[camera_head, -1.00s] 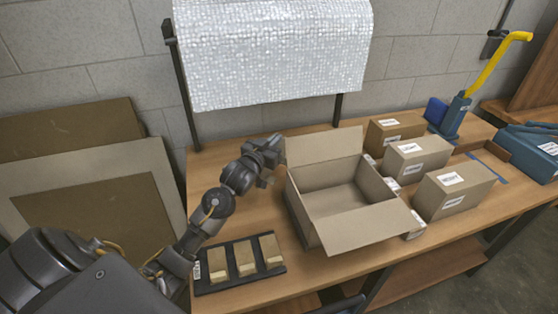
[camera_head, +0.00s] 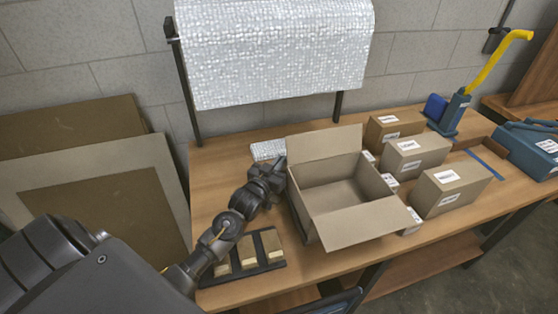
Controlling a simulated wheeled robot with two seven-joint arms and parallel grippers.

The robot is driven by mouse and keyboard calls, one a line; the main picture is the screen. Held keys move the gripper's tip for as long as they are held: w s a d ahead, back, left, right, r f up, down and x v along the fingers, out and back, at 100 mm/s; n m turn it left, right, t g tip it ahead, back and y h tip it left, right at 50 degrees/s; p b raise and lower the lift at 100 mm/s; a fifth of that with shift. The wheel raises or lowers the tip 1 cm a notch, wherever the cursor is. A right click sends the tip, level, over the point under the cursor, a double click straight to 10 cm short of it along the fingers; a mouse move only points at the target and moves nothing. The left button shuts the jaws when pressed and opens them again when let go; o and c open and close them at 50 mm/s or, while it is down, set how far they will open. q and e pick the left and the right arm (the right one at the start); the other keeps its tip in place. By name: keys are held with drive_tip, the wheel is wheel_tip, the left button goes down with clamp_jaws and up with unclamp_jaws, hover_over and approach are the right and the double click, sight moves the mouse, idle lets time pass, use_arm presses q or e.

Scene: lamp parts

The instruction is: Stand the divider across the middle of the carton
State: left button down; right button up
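The open carton (camera_head: 362,222) stands on the workbench with its flaps folded outward. Its visible inside is empty, and no divider stands across it. I cannot pick out the divider for sure; three tan cardboard pieces (camera_head: 271,245) sit in a black slotted tray (camera_head: 240,276) at the bench's front left, partly hidden by my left arm. My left gripper (camera_head: 277,168) is at the carton's left wall, near its back left corner. Its fingers are too dark and small to tell whether they are open or hold anything. My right gripper is not in view.
Closed labelled boxes (camera_head: 416,153) and small white-labelled boxes stand right of the carton. A silvery bubble-wrap piece (camera_head: 268,150) lies behind my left gripper, below the hanging bubble-wrap roll (camera_head: 275,50). A yellow-handled blue tool (camera_head: 455,112) stands at the back right.

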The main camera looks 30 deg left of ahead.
use_arm(q)
drive_tip(key=shift+f, duration=0.1)
drive_tip(key=c, duration=2.1)
unclamp_jaws()
drive_tip(key=o, duration=0.5)
